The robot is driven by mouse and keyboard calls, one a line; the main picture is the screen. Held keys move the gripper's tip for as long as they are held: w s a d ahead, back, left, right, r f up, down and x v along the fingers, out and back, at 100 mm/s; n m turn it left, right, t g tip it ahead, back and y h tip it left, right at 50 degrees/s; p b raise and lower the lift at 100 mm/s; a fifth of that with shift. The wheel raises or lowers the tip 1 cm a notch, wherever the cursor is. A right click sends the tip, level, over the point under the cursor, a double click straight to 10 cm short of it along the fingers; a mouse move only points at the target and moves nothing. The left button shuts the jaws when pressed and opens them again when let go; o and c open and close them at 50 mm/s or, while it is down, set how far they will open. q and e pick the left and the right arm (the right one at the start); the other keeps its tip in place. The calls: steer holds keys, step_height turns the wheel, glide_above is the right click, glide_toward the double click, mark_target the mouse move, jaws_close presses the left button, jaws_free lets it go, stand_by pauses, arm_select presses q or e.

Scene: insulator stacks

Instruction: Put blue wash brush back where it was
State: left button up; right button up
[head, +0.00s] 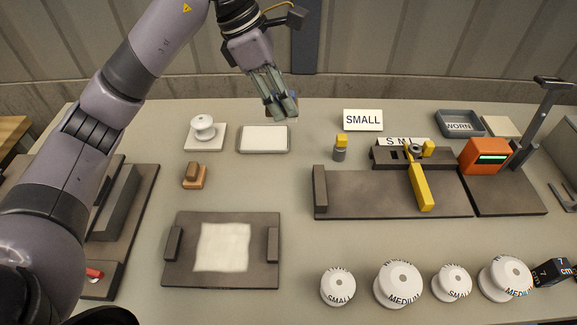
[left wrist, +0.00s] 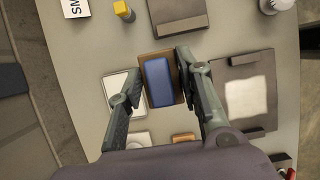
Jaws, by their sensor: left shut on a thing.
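The blue wash brush (left wrist: 158,84), a blue block with a brown border, sits between the fingers of my left gripper (left wrist: 158,76) in the left wrist view. In the head view my left gripper (head: 283,108) is shut and raised near the far side of the table. The brush is almost wholly hidden behind the fingers there. Below and left of the gripper lies a grey-rimmed tray with a white pad (head: 264,139). The tray also shows at the left in the left wrist view (left wrist: 112,92). My right gripper is not in view.
A white insulator (head: 203,127) and a brown brush (head: 194,174) stand left of the tray. A dark board with a white cloth (head: 223,247) lies in front. A measuring fixture (head: 350,195) stands right, with several insulators (head: 398,283) along the front.

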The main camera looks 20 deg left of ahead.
arm_select(q)
steer(key=f, duration=0.4)
steer(key=f+p, duration=0.1)
steer(key=f, duration=0.9)
steer(key=shift+s+a, duration=0.1)
steer(key=shift+s, duration=0.15)
steer(key=shift+f, duration=0.45)
step_height(320, 180, down, 4)
steer(key=shift+p, duration=0.5)
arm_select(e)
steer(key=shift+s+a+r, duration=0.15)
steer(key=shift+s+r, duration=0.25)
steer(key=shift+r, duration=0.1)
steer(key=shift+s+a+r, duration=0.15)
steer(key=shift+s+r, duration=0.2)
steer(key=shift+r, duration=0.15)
arm_select(q)
steer(key=shift+f, duration=0.2)
steer(key=o, duration=1)
steer(key=shift+r, duration=0.1)
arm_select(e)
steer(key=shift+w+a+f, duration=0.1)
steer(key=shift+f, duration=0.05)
